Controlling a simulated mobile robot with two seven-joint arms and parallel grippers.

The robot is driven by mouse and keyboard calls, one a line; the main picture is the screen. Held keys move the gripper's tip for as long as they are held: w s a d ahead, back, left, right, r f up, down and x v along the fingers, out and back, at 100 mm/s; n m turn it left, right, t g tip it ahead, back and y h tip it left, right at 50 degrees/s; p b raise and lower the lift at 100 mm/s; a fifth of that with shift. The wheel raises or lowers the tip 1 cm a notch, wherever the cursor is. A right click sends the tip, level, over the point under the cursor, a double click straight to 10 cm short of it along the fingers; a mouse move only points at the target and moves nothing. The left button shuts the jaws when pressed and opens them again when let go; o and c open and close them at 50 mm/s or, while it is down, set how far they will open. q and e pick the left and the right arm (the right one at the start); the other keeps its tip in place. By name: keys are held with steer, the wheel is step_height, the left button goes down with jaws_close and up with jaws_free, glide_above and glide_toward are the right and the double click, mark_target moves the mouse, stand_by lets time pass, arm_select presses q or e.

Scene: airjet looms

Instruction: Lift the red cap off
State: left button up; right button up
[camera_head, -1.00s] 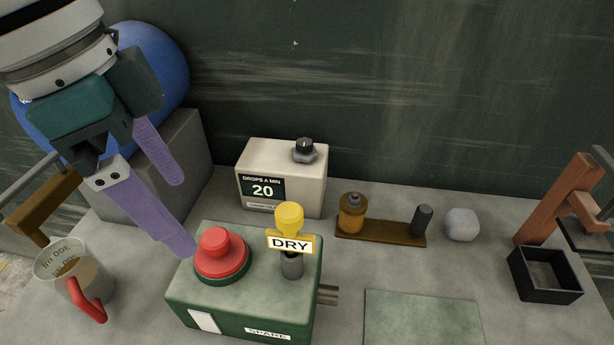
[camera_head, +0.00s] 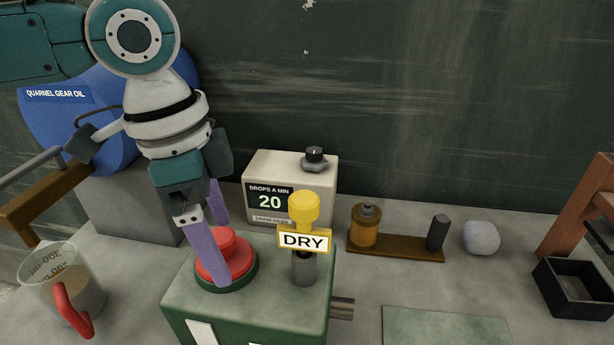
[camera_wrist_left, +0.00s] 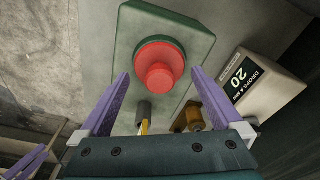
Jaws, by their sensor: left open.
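The red cap (camera_head: 233,252) sits on a dark green ring on top of the green box (camera_head: 190,297). It also shows in the left wrist view (camera_wrist_left: 158,66), between and beyond my fingers. My left gripper (camera_head: 220,232) is open, its purple fingers pointing down at the cap. In the head view the near finger covers part of the cap's left side. In the left wrist view the gripper (camera_wrist_left: 159,88) has a finger on each side of the cap, with gaps. I cannot tell whether a finger touches it.
A yellow knob with a DRY sign (camera_head: 303,239) stands right of the cap on the box. Behind is a cream drops counter (camera_head: 316,190). A measuring jug (camera_head: 62,284) is at left, a blue oil drum (camera_head: 50,120) behind it. A black tray (camera_head: 575,290) is far right.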

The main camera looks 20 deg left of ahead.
mark_target(219, 236)
arm_select(q)
steer(key=shift+d+f, duration=0.1)
steer(key=shift+f, duration=0.45)
steer(key=c, duration=1.2)
steer(key=shift+r, duration=0.15)
step_height(219, 236, up, 20)
steer(key=shift+f+p, duration=0.1)
steer(key=shift+p, duration=0.7)
